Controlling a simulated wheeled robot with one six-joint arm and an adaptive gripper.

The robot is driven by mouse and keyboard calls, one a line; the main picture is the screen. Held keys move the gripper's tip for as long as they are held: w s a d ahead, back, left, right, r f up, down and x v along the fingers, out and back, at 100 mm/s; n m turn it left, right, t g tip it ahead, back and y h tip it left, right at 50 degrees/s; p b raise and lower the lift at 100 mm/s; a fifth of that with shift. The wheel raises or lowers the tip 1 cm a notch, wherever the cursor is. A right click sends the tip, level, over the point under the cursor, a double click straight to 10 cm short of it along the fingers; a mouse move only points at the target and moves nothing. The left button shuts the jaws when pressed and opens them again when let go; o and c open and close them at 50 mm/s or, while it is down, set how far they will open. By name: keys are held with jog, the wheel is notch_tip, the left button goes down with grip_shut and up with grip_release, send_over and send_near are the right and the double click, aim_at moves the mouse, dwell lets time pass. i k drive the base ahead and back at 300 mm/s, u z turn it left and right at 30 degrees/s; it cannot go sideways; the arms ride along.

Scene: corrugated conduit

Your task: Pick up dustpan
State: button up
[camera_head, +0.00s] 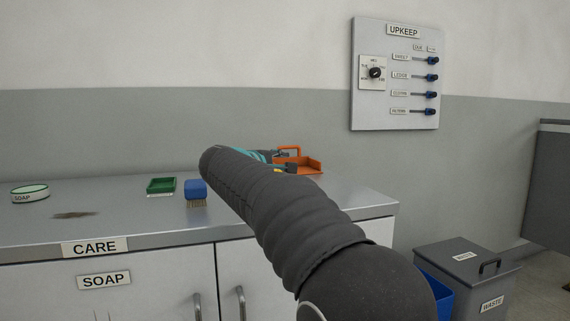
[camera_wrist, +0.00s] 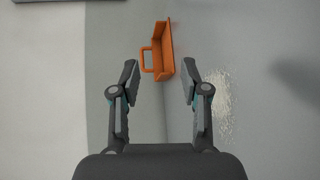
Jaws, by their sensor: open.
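The orange dustpan (camera_head: 304,164) sits at the back right of the counter (camera_head: 120,232), near the wall. Its looped handle shows beside its pan. In the wrist view the dustpan (camera_wrist: 164,52) lies ahead of my gripper (camera_wrist: 160,72), with its handle to the left and its pan to the right. My gripper is open, with nothing between its fingers. The dustpan's near end is close to the gap between the fingertips; I cannot tell the exact distance. In the head view my arm hides most of my gripper (camera_head: 285,157).
A blue brush (camera_head: 196,190), a green-and-white sponge-like block (camera_head: 161,186) and a soap dish (camera_head: 29,193) stand left on the counter, near a brown stain (camera_head: 75,215). An UPKEEP panel (camera_head: 396,75) hangs on the wall. A grey waste bin (camera_head: 468,272) stands right.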

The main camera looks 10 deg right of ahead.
aim_at(306, 165)
jog(key=i, duration=1)
jog(key=z, duration=0.05)
